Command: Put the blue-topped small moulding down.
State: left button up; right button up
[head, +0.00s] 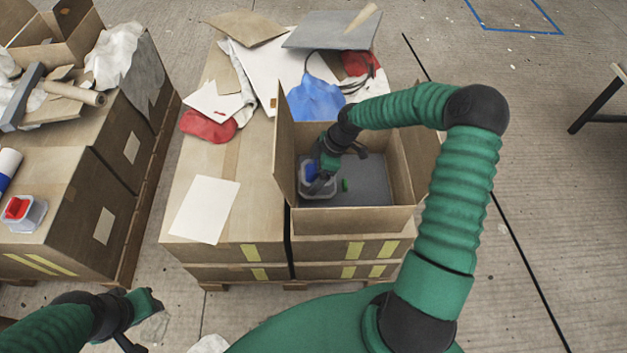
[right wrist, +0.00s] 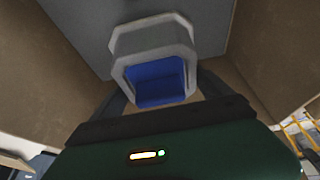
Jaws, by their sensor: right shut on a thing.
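The blue-topped small moulding (head: 307,185) is a pale grey piece with a blue recess on top. It is inside the open cardboard box (head: 356,219), at the left of its grey floor. My right gripper (head: 322,178) reaches down into the box and is shut on it. In the right wrist view the moulding (right wrist: 152,50) is between the fingers, its blue part facing the camera. I cannot tell whether it touches the box floor. My left gripper (head: 140,322) is at the lower left, away from the boxes, its fingers spread and empty.
A red-topped moulding (head: 20,212) stands on the left cartons. A white sheet (head: 204,209) lies left of the box. Blue cloth (head: 315,99) and boards lie behind it. The box walls stand close around my right gripper.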

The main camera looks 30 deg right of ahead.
aim_at(314, 178)
notch_tip(314, 178, down, 4)
jog(key=shift+d+r+b, duration=0.1)
jog(key=shift+r+b, duration=0.15)
jog(key=shift+b, duration=0.15)
jog(key=shift+d, duration=0.1)
jog(key=shift+c, duration=0.8)
jog(key=o, duration=1.5)
jog(key=shift+r, duration=0.1)
jog(key=shift+d+r+p, duration=0.1)
jog(key=shift+r+p, duration=0.2)
jog(key=shift+r, duration=0.05)
jog(key=p+v, duration=0.3)
jog(key=v, duration=0.7)
jog(key=shift+s+d+r+p, duration=0.15)
jog(key=shift+r+p, duration=0.15)
jog(key=shift+r, duration=0.05)
jog(key=shift+d+r, duration=0.1)
jog(key=shift+r, duration=0.1)
